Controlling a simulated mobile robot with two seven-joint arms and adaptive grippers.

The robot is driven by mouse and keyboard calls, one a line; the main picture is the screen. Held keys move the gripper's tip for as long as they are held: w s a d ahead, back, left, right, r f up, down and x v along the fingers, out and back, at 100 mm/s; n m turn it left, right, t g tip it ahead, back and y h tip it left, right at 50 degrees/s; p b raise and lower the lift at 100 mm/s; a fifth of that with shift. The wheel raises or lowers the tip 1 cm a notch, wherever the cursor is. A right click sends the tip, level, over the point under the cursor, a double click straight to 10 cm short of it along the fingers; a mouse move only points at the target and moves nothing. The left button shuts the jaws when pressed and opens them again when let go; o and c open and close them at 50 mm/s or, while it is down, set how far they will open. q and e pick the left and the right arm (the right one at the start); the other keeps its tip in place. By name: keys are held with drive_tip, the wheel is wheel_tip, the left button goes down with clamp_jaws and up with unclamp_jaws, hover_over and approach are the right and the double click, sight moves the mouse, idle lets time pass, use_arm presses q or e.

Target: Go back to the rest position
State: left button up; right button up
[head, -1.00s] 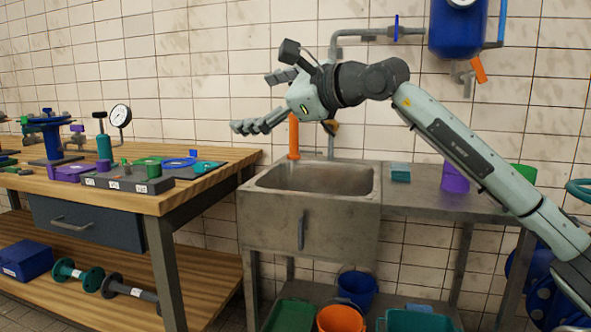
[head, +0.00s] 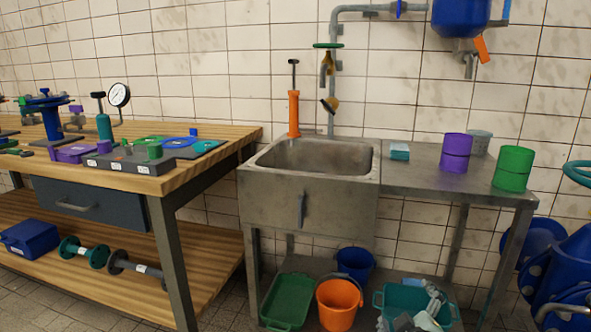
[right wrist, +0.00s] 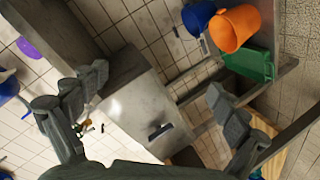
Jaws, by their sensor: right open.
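My right gripper (head: 418,312) shows at the bottom edge of the head view, low in front of the teal crate (head: 393,296). In the right wrist view its fingers (right wrist: 155,85) are spread wide with nothing between them. Most of my right arm is out of the head view. My left gripper is in neither view.
The steel sink (head: 310,160) with its side counter stands in the middle. A purple cup (head: 455,153) and a green cup (head: 513,168) are on the counter. An orange bucket (head: 339,305) sits below. The wooden workbench (head: 150,190) is at the left, blue machinery (head: 565,275) at the right.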

use_arm(q)
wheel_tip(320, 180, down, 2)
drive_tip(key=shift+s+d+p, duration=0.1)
drive_tip(key=shift+p, duration=0.25)
use_arm(e)
drive_tip(key=s+d+f+m+g, duration=0.1)
drive_tip(key=s+f+m+g, duration=0.2)
drive_tip(key=s+f, duration=0.8)
drive_tip(key=s+d+f+m+g+y, duration=0.1)
drive_tip(key=s+f+g, duration=0.7)
drive_tip(key=s, duration=1)
wheel_tip(320, 180, down, 3)
drive_tip(key=shift+s+d+f+m, duration=0.1)
drive_tip(key=shift+s+d+m, duration=0.1)
drive_tip(key=shift+d+m, duration=0.6)
drive_tip(key=shift+a, duration=0.2)
